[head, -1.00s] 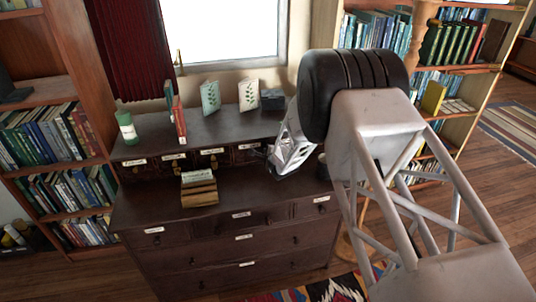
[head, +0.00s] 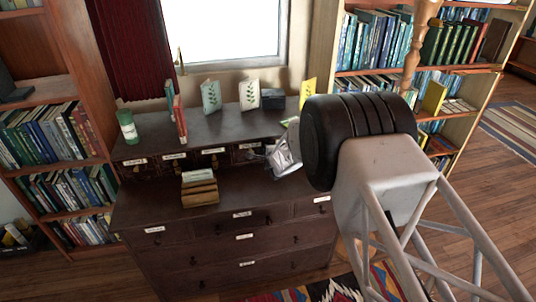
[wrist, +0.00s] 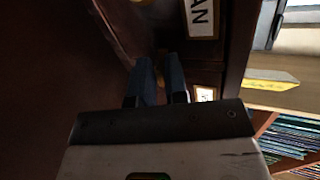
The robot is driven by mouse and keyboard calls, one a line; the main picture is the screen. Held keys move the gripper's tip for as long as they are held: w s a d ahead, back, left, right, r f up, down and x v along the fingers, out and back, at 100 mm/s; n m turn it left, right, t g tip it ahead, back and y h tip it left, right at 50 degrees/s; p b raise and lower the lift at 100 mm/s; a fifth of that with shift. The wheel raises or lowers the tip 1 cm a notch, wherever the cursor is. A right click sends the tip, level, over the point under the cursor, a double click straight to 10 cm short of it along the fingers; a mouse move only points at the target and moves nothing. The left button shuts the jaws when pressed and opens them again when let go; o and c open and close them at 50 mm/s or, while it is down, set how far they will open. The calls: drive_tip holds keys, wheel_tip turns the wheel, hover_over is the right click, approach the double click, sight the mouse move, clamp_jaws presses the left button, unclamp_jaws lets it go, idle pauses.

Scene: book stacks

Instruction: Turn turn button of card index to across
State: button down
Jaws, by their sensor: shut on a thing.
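The card index is a row of small dark drawers (head: 192,163) with white labels, set in the upper part of a dark wooden desk. My gripper (head: 261,156) is at the right end of this row, near the desk's front face. In the wrist view its two dark blue-grey fingers (wrist: 161,80) are close together, with a small brass piece (wrist: 161,54) showing at their tips. This looks like the turn button, mostly hidden between the fingers. Its exact angle cannot be told. A white label (wrist: 202,18) is beside it.
A card box (head: 199,188) stands on the desk's lower top. Above are a green jar (head: 127,127), red books (head: 178,117), upright cards (head: 211,96), a dark box (head: 272,99) and a yellow card (head: 307,91). Bookshelves flank the desk.

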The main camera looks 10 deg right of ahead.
drive_tip(key=shift+w+r, duration=0.2)
drive_tip(key=shift+r, duration=0.2)
drive_tip(key=c, duration=1.5)
unclamp_jaws()
drive_tip(key=shift+o, duration=0.2)
drive_tip(key=shift+f, duration=0.15)
drive_tip(key=shift+s, duration=0.15)
drive_tip(key=shift+s, duration=0.1)
drive_tip(key=v, duration=0.7)
drive_tip(key=shift+s, duration=0.15)
